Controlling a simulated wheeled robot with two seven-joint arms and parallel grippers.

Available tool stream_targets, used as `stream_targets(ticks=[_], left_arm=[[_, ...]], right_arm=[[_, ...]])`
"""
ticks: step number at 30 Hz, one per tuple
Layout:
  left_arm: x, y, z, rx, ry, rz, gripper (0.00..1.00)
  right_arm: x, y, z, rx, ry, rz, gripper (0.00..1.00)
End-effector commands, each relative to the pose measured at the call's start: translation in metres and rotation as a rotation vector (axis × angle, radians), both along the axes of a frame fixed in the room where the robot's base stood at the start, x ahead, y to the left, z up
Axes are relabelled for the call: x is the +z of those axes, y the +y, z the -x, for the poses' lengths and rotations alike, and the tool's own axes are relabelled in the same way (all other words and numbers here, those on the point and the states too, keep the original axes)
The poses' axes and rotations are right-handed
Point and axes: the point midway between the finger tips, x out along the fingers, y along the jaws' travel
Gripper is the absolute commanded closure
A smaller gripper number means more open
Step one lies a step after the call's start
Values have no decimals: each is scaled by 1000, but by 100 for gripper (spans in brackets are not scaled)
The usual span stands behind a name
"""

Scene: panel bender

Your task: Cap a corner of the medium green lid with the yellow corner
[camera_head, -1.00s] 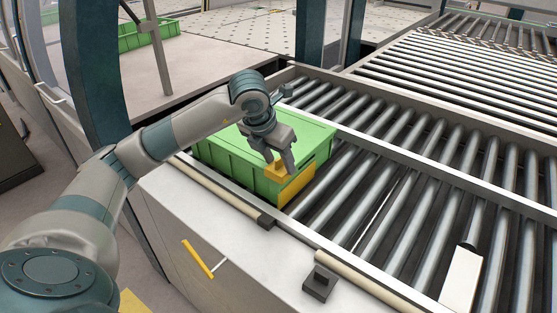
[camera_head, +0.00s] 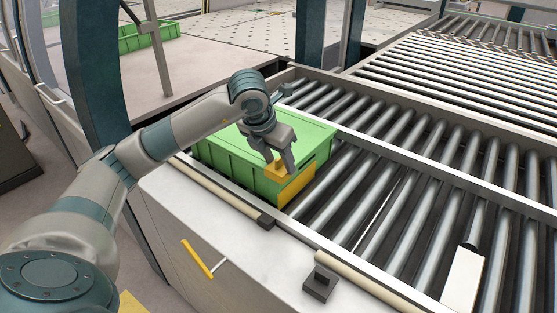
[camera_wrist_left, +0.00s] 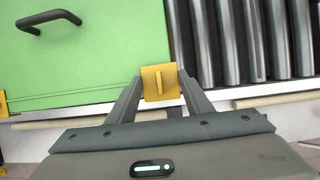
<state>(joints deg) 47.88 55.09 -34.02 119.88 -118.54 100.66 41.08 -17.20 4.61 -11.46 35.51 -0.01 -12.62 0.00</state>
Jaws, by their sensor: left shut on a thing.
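The green lidded box (camera_head: 225,160) sits on the roller conveyor near its left front edge. Its flat green lid (camera_wrist_left: 90,60) fills the upper left of the left wrist view, with a dark handle (camera_wrist_left: 48,18). My left gripper (camera_head: 280,168) is shut on the yellow corner (camera_wrist_left: 159,82). The yellow corner is at the lid's near right corner, and it also shows in the head view (camera_head: 275,170). I cannot tell whether it is seated on the lid. My right gripper is not in view.
A yellow panel (camera_head: 297,185) is on the box's right side. Bare rollers (camera_head: 400,190) extend to the right. A small dark block (camera_head: 319,284) stands on the white front ledge. Another green crate (camera_head: 148,35) is at the back left.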

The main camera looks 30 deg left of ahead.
Motion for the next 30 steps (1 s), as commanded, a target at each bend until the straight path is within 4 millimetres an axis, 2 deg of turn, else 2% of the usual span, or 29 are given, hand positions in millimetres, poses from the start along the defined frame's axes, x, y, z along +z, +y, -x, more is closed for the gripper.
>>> stream_targets(ticks=[1, 3, 23, 30], left_arm=[[-10, -2, 4, -4, 23, 1, 47], [-10, -2, 4, -4, 24, 1, 32], [-9, 0, 5, 2, 25, -4, 32], [11, 0, 11, 1, 17, -3, 32]], right_arm=[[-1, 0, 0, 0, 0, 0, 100], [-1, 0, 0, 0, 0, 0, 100], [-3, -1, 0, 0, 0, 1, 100], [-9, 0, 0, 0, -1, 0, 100]])
